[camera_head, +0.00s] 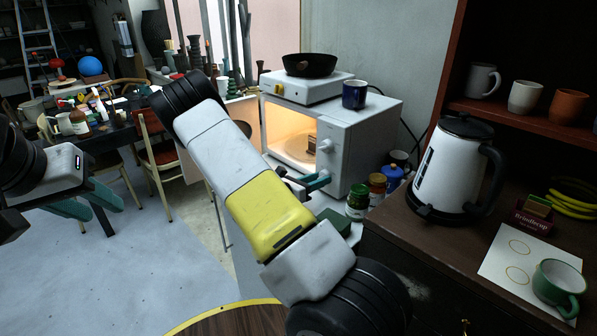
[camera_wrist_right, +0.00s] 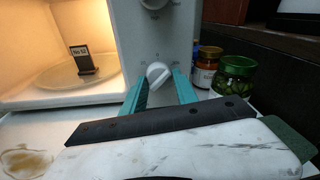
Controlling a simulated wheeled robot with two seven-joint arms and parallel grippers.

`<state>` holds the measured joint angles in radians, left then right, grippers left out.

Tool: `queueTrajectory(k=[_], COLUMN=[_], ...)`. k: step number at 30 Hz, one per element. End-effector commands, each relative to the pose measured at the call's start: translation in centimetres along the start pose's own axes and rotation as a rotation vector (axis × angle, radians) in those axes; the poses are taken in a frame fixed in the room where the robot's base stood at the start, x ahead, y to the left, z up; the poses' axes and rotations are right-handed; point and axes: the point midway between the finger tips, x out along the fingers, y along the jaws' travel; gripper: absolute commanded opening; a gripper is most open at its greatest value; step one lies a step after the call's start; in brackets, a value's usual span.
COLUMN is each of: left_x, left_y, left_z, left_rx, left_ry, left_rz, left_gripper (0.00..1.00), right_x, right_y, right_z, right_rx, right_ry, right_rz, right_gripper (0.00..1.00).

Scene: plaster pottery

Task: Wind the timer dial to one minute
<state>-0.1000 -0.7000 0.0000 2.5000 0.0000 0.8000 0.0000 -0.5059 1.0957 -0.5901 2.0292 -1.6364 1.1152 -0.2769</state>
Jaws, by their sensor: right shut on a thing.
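The white microwave (camera_head: 364,138) stands at centre with its door open and its inside lit. Its panel has an upper dial (camera_head: 326,146) and a lower dial (camera_wrist_right: 157,74), which I take for the timer dial. My right gripper (camera_head: 316,182) is at the lower dial. In the right wrist view its teal fingers (camera_wrist_right: 160,88) lie on either side of that dial, shut on it. The dial's white pointer ridge is tilted up to the right; its scale marks are too small to read. My left gripper (camera_head: 95,204) is open and empty at the left, over the floor.
A dark card stand (camera_wrist_right: 82,60) is on the turntable (camera_wrist_right: 70,76) inside. Jars, one with a green lid (camera_wrist_right: 236,74), stand close to the right of the dial. A blue mug (camera_head: 354,94) and a hotplate with a black pan (camera_head: 310,65) sit on top. A kettle (camera_head: 455,165) is further right.

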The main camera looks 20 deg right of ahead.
Motion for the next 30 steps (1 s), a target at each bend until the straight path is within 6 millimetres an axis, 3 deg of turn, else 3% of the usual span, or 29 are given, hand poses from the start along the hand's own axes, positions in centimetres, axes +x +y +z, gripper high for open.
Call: queueTrajectory(k=[30], left_x=[0.0], left_y=[0.0], left_z=[0.0], left_rx=[0.0], left_ry=[0.0], left_rz=[0.0], left_gripper=[0.36], right_x=[-0.12], right_y=[0.05], right_z=[0.08], right_rx=[0.923], right_ry=[0.066], right_rz=[0.092], right_gripper=[0.0])
